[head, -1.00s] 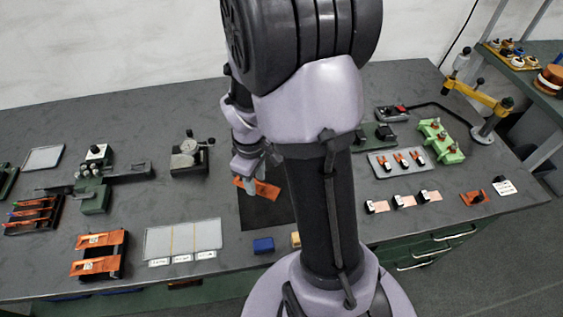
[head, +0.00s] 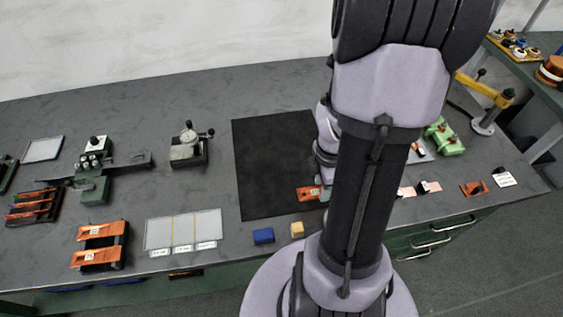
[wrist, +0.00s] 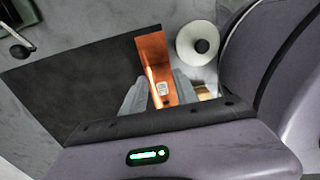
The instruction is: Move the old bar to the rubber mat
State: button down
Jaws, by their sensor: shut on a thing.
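The orange copper bar (head: 308,194) carries a small white label and is in my gripper. In the wrist view the bar (wrist: 152,52) stretches away between the two grey fingers of my gripper (wrist: 160,88), which are shut on it. The black rubber mat (head: 265,155) lies flat at the middle of the bench. In the head view the bar shows over the mat's front right part; in the wrist view it shows along the edge of the mat (wrist: 80,85). I cannot tell whether it touches the mat. My arm hides the mat's right side in the head view.
A blue block (head: 263,236) and a tan block (head: 297,230) stand in front of the mat. A dial gauge (head: 187,148) stands left of it. More orange bars (head: 100,231) rest on a black holder at front left. Most of the mat is bare.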

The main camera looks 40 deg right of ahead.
jog(key=shift+w+f, duration=0.2)
jog(key=shift+f, duration=0.35)
jog(key=b, duration=0.4)
send_over(276, 173)
jog(key=shift+a+f, duration=0.1)
jog(key=shift+f, duration=0.65)
notch_tip(276, 173, down, 3)
jog(key=shift+b, duration=0.75)
jog(key=shift+f, duration=0.35)
jog(key=shift+r, duration=0.25)
jog(key=shift+f, duration=0.15)
jog(key=c, duration=0.9)
grip_release()
